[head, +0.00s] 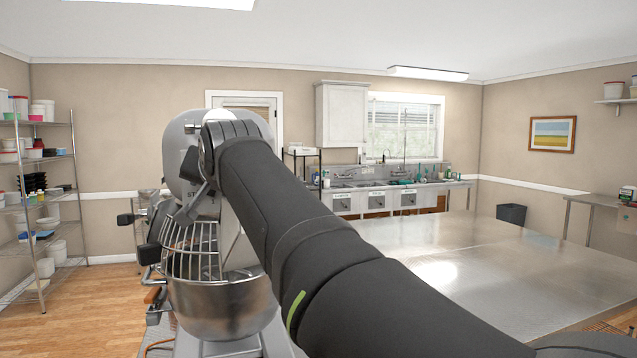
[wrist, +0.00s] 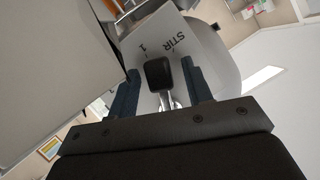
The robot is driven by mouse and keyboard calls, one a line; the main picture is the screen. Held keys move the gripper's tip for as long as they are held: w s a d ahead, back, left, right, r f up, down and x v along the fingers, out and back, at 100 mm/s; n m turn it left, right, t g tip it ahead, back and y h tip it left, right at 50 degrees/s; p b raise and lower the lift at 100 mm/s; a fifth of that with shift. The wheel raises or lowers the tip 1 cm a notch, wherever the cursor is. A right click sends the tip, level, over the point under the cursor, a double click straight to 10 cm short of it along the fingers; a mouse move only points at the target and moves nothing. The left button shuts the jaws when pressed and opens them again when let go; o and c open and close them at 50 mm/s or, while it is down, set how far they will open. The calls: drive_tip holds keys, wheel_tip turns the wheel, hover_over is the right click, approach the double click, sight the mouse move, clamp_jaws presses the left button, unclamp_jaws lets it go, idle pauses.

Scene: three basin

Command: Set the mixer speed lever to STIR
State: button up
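The mixer (head: 222,305) stands at the left in the head view, with a steel bowl and wire guard. In the wrist view its pale housing (wrist: 222,62) carries the marks STIR and 1. The speed lever's black knob (wrist: 158,74), on a silver stem, lies between the marks in the picture; its exact setting is unclear. My gripper (wrist: 160,66) is open, one finger on each side of the knob, with gaps visible on both sides. In the head view my arm covers part of the mixer head, and the lever cannot be made out clearly.
A wide steel table (head: 470,260) fills the right, mostly bare. Other black-ended handles (head: 150,253) stick out at the mixer's left side. A wire shelf rack (head: 45,200) with tubs stands at the far left. A sink counter (head: 385,195) runs along the back wall.

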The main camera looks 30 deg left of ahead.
drive_tip(key=v, duration=1.7)
drive_tip(key=shift+d, duration=0.2)
